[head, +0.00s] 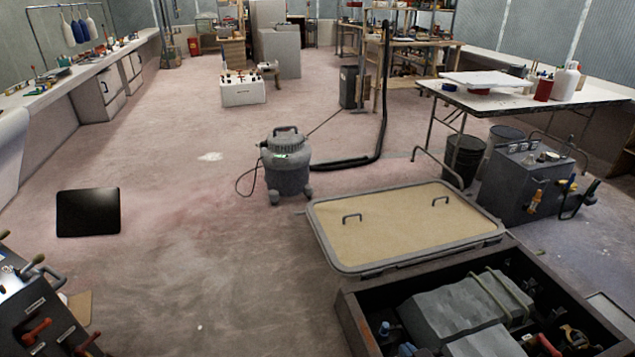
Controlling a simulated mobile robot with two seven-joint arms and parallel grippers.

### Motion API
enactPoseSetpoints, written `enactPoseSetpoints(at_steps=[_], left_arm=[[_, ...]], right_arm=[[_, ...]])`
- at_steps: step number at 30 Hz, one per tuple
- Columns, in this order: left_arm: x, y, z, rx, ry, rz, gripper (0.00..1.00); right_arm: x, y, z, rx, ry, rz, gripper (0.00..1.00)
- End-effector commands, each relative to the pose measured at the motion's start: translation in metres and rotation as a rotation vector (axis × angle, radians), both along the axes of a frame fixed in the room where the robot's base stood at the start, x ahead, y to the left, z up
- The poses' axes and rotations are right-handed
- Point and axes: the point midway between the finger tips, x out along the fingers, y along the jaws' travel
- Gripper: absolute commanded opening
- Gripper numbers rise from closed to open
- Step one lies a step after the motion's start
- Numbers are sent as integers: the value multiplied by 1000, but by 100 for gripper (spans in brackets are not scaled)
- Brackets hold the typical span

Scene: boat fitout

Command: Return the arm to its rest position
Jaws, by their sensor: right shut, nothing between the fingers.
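My left gripper and arm are not in view.
The hatch box holds a grey strapped block (455,305) and loose parts. A tan hatch lid (400,228) lies behind it. A grey vacuum (287,165) stands mid-floor. A tool box (35,310) is lower left.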

Motion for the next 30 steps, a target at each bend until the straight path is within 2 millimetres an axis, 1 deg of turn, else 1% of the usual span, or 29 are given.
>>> enactPoseSetpoints(at_steps=[1, 3, 5, 6, 8, 9, 11, 13, 15, 18, 21, 23, 30], left_arm=[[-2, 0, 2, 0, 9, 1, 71], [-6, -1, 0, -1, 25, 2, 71], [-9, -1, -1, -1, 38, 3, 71], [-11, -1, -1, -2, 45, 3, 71], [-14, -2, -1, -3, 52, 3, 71], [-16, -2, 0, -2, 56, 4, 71], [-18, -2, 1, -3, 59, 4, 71], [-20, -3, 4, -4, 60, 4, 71], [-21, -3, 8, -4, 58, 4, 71], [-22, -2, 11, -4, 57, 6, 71], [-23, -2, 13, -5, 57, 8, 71], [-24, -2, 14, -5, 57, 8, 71], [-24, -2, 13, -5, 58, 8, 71]], right_arm=[[-16, -7, 18, -21, -17, -14, 0], [-38, -17, 31, -45, -23, -37, 0], [-56, -26, 42, -54, -25, -62, 0], [-69, -32, 49, -56, -24, -82, 0], [-88, -41, 57, -59, -20, -110, 0], [-101, -47, 61, -62, -14, -128, 0], [-121, -55, 64, -61, 1, -156, 0], [-145, -64, 62, -60, 33, -185, 0], [-168, -71, 54, -61, 73, -208, 0], [-194, -76, 44, -62, 122, -230, 0], [-210, -78, 39, -64, 150, -240, 0], [-214, -79, 37, -65, 159, -242, 0], [-217, -80, 35, -65, 165, -243, 0]])
